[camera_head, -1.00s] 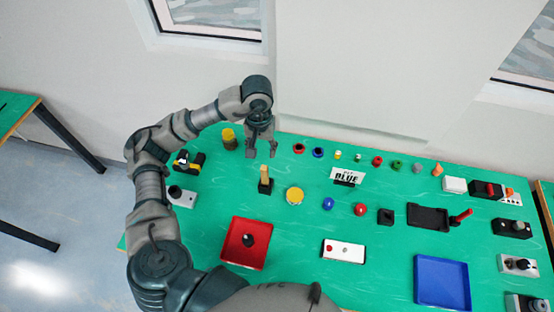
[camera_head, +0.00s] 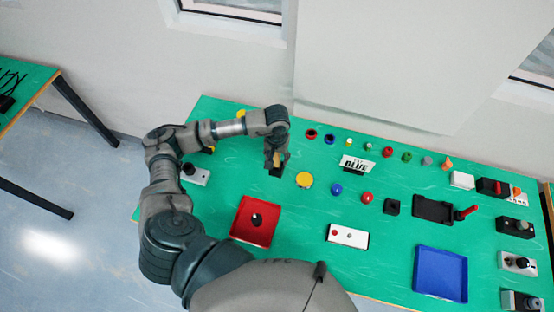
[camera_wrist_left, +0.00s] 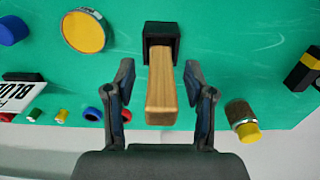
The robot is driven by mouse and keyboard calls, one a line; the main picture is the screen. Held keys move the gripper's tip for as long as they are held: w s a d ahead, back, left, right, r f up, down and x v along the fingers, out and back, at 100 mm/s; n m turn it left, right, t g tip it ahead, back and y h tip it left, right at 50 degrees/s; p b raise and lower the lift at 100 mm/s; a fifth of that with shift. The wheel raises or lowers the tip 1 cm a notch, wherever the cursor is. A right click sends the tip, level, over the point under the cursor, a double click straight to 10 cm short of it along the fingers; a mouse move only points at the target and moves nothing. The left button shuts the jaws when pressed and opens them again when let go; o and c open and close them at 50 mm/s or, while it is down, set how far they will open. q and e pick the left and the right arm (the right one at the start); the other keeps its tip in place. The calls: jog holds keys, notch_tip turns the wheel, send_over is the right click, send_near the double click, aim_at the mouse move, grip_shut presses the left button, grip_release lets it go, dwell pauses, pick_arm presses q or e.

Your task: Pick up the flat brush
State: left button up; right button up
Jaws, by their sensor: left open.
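The flat brush, as far as I can tell, is the upright piece with a flat wooden handle (camera_wrist_left: 160,95) standing in a black square base (camera_wrist_left: 162,30). In the head view the handle (camera_head: 276,160) is partly hidden by my left gripper (camera_head: 277,157), and the black base (camera_head: 275,172) shows just below. In the left wrist view my left gripper (camera_wrist_left: 158,78) is open, with one finger on each side of the handle. A gap shows between each finger and the wood. Bristles are not visible. My right gripper is not in view.
A yellow round disc (camera_head: 304,180) lies right of the base. A red tray (camera_head: 239,222) is nearer me, and a blue tray (camera_head: 440,250) is far right. A knurled cylinder with a yellow end (camera_wrist_left: 243,118) is near the gripper. Green table shows between the objects.

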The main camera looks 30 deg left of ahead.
pick_arm(q)
jog(key=shift+w+a+f, duration=0.1)
jog(key=shift+a+f, duration=0.05)
jog(key=shift+f, duration=1.05)
grip_shut()
notch_tip(320, 180, up, 10)
jog(key=shift+r+b, duration=0.1)
jog(key=shift+b, duration=0.55)
